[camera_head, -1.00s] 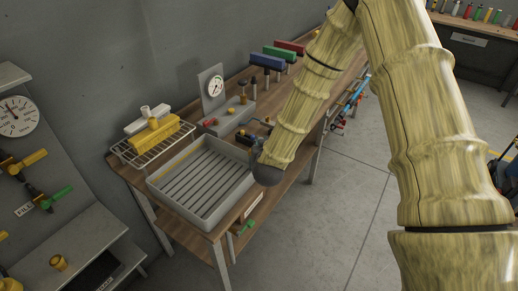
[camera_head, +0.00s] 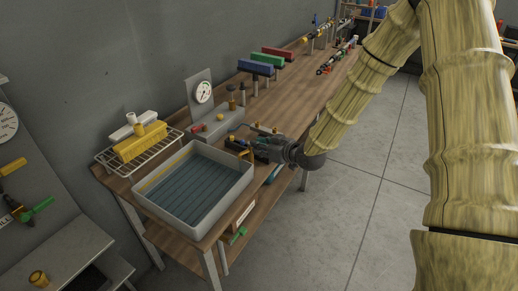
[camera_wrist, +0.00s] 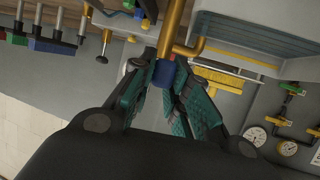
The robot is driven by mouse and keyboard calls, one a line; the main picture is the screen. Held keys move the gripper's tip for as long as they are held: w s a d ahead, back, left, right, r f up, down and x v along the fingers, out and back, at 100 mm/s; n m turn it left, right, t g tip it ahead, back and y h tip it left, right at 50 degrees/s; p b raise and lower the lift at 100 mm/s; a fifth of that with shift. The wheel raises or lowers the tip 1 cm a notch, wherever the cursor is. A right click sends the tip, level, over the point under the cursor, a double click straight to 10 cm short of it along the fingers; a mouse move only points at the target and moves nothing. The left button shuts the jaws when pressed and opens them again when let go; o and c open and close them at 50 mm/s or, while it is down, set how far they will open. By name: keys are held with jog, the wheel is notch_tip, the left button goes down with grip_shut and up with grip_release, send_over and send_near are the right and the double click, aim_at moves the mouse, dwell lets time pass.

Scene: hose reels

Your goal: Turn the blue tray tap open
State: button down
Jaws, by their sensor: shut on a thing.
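The grey slatted tray (camera_head: 240,187) stands on the near end of the wooden bench, and its slatted floor looks bluish, as if under water. A brass tap (camera_head: 246,153) reaches over its right rim, and its pipe and spout also show in the wrist view (camera_wrist: 176,38). The blue tap handle (camera_wrist: 163,73) sits between the teal pads of my gripper (camera_wrist: 164,88), which is shut on it. In the head view my gripper (camera_head: 264,147) is beside the tray's right corner, and the blue handle cannot be made out there.
A yellow block (camera_head: 140,142) lies on a wire rack (camera_head: 116,163) left of the tray. A gauge panel (camera_head: 203,94) stands behind it. Blue, green and red blocks on posts (camera_head: 268,60) line the bench's back. The floor (camera_head: 350,220) at right is clear.

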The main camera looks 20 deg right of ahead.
jog(key=shift+w+d+n+g+y, duration=0.2)
jog(key=shift+d+n+g+y, duration=0.2)
jog(key=shift+n+y, duration=0.45)
jog(key=shift+w+r+y, duration=0.1)
jog(key=shift+y, duration=0.15)
jog(key=c, duration=1.4)
grip_release()
jog(key=shift+o, duration=0.2)
jog(key=v, duration=1.2)
jog(key=shift+w+d, duration=0.1)
jog(key=shift+d, duration=0.05)
